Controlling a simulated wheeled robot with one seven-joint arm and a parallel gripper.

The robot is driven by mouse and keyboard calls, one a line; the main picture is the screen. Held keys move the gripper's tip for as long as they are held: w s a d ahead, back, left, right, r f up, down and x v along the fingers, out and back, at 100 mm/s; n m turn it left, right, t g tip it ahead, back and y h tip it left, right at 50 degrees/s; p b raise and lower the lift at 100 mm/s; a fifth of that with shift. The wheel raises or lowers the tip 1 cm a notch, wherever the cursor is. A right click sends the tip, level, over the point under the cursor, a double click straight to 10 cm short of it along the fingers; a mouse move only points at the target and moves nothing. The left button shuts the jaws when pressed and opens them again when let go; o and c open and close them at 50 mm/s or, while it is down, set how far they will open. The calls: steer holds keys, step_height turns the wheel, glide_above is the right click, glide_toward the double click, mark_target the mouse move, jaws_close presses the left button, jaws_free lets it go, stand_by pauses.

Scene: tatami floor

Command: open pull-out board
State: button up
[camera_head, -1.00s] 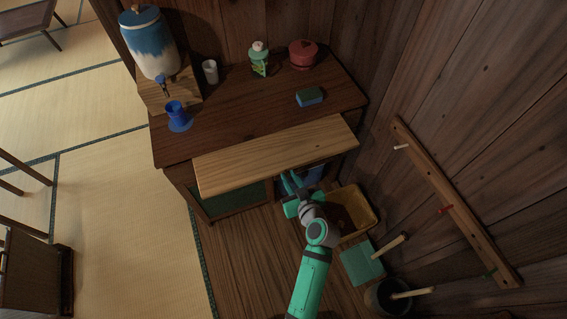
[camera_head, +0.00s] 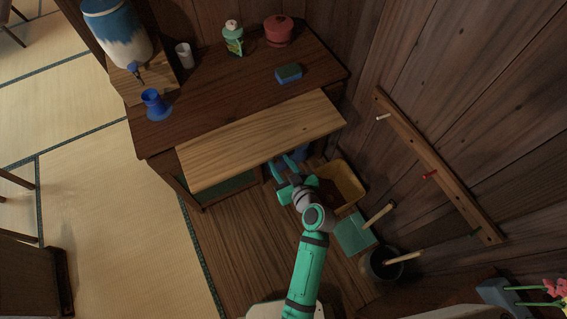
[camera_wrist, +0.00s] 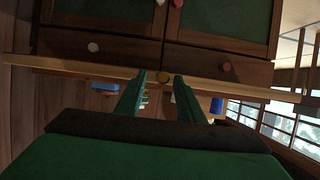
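The pull-out board (camera_head: 262,140) is a pale wooden panel that stands well out from the front of the dark desk, just under its top. In the wrist view its front edge (camera_wrist: 70,66) runs across as a thin pale strip with a small yellowish knob (camera_wrist: 163,77). My gripper (camera_head: 280,166) is just in front of and below the board's front edge. In the wrist view its two green fingers (camera_wrist: 161,78) are apart, with the knob showing between the tips and gaps beside it. I cannot tell whether a finger touches the board.
On the desk top (camera_head: 215,85) stand a blue-white dispenser (camera_head: 117,35), a white cup (camera_head: 184,55), a blue vessel (camera_head: 154,105), a bottle (camera_head: 233,40), a red pot (camera_head: 279,32) and a sponge (camera_head: 288,73). A yellow bin (camera_head: 345,183) and a dark bucket (camera_head: 383,265) stand right of my arm.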

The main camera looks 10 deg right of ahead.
steer(key=shift+s+a+r, duration=0.15)
steer(key=shift+s, duration=0.3)
steer(key=v, duration=1)
steer(key=shift+d, duration=0.35)
steer(key=shift+w, duration=0.1)
steer(key=s+a+f+m+h, duration=0.1)
steer(key=s+f+m+h, duration=0.1)
steer(key=s, duration=0.4)
steer(key=s+a+f+m+h, duration=0.1)
steer(key=s+f+m+h, duration=0.15)
steer(key=s, duration=0.35)
steer(key=s+a+r+t, duration=0.2)
steer(key=s+a+r, duration=0.5)
steer(key=s+r, duration=0.3)
steer(key=shift+r+n, duration=0.45)
steer(key=shift+r, duration=0.45)
